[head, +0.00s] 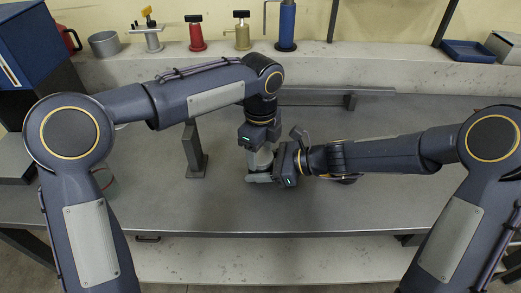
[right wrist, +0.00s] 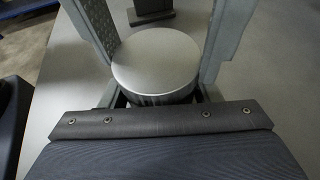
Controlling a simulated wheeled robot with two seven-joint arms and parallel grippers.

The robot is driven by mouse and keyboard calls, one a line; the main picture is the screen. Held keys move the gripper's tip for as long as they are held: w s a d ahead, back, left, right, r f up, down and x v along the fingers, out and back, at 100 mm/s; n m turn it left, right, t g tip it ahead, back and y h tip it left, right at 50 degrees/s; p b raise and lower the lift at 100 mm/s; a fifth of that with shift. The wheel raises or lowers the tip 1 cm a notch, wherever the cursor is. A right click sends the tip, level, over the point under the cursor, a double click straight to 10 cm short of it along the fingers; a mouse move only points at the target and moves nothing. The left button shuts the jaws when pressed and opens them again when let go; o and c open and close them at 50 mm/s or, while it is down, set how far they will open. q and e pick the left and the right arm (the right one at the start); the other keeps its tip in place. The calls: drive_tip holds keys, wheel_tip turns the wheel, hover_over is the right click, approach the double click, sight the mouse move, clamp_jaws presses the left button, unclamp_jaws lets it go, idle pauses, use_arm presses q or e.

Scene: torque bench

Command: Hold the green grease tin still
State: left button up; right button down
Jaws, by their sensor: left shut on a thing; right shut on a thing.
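A round tin with a plain silver lid (right wrist: 155,62) stands between the two fingers of my right gripper (right wrist: 160,55) in the right wrist view. Its side shows only as a dark strip, so I cannot make out green on it. In the head view the tin (head: 263,159) is a pale shape, partly covered by both grippers. My left gripper (head: 257,153) reaches it from the back and is shut; its contact is hidden. My right gripper (head: 262,176) comes from the right and is shut around the tin, one finger along its front.
A grey upright post (head: 193,150) on a foot stands left of the grippers. A partly hidden round container (head: 104,178) sits behind my left arm. A metal rail (head: 335,96) lies behind the grippers. Several tools line the back shelf (head: 390,62). The front middle bench (head: 240,212) is clear.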

sight(260, 156)
use_arm(q)
drive_tip(key=shift+r, duration=0.15)
idle(0.3)
drive_tip(key=shift+r, duration=0.95)
drive_tip(key=shift+r, duration=0.1)
drive_tip(key=shift+r, duration=1.95)
use_arm(e)
drive_tip(key=shift+c, duration=2)
unclamp_jaws()
drive_tip(key=shift+d, duration=0.1)
